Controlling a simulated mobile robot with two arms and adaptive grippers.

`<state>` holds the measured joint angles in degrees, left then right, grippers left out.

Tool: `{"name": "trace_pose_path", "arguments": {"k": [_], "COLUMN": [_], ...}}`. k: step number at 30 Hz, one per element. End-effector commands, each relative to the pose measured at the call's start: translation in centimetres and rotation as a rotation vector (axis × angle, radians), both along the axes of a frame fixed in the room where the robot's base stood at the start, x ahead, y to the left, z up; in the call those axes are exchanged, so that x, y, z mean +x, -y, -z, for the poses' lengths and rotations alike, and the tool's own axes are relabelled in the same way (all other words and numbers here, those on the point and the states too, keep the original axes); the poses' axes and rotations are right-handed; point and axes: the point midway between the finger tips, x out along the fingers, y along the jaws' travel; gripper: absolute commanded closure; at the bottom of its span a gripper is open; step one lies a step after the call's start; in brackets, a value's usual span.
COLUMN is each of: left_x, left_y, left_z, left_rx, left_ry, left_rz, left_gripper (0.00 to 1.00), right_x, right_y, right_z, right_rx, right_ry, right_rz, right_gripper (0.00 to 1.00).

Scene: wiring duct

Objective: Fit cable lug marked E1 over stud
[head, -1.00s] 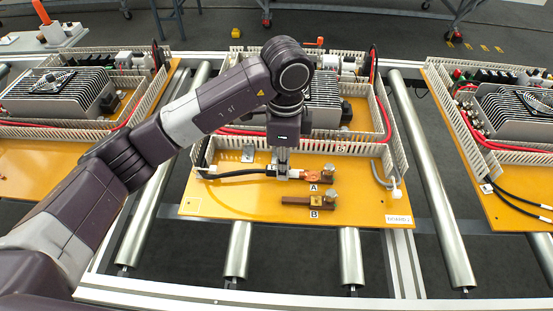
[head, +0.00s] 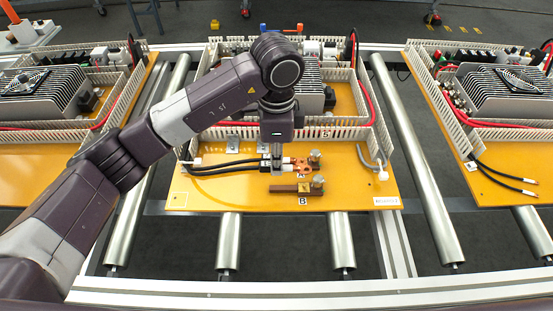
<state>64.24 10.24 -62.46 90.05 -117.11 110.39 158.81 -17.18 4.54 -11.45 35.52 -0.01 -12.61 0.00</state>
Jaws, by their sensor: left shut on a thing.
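My left gripper (head: 277,168) points down over the orange board (head: 210,195) of the middle unit. It is shut at the end of a black cable (head: 225,170), by a pale sleeve. Two black cable lines run in from the left. A copper-coloured lug (head: 302,164) shows just right of the fingers, by label A and a metal stud (head: 315,157). Whether the lug is around the stud or beside it I cannot tell. A second stud (head: 318,182) stands on the brown bar (head: 285,189) by label B. The E1 mark is not legible. My right gripper is out of view.
White slotted duct walls (head: 380,135) and a finned heatsink (head: 315,90) stand behind the work spot. Metal rollers (head: 415,165) flank the board. The board's front strip is clear.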

Motion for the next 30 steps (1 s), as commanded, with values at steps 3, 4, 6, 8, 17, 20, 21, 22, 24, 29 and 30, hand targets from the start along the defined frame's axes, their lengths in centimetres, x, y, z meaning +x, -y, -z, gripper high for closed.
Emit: {"name": "trace_pose_path", "arguments": {"k": [3, 4, 6, 8, 17, 20, 21, 22, 24, 29, 30], "left_x": [0.0, 0.0, 0.0, 0.0, 0.0, 0.0, 0.0, 0.0, 0.0, 0.0, 0.0], "left_y": [0.0, 0.0, 0.0, 0.0, -0.1, -0.1, -0.1, -0.1, 0.0, 0.0, 0.0], "left_z": [0.4, 0.5, 1.0, 1.5, 4.0, 4.8, 5.1, 5.4, 5.8, 5.8, 5.8], "left_rx": [0.0, 0.0, 0.0, 0.0, 0.001, 0.001, 0.001, 0.0, 0.0, 0.0, 0.0], "left_ry": [0.0, 0.0, 0.0, 0.0, 0.0, 0.0, 0.0, 0.0, 0.0, 0.001, 0.001], "left_rz": [0.0, 0.0, 0.0, 0.0, 0.0, 0.0, 0.0, 0.0, 0.0, 0.0, 0.0], "left_gripper": [1.0, 1.0, 1.0, 1.0, 1.0, 1.0, 1.0, 1.0, 1.0, 1.0, 1.0], "right_x": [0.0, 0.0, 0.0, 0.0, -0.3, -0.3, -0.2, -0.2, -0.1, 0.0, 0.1], "right_y": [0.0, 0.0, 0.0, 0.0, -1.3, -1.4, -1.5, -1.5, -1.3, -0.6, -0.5], "right_z": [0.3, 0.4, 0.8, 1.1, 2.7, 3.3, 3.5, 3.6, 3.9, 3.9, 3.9], "right_rx": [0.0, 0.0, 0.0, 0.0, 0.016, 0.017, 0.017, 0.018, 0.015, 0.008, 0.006], "right_ry": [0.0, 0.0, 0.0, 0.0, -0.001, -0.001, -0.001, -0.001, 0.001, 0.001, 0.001], "right_rz": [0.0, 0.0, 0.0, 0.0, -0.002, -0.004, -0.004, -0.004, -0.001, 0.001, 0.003], "right_gripper": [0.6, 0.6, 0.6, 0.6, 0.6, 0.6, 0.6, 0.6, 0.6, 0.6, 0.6]}}
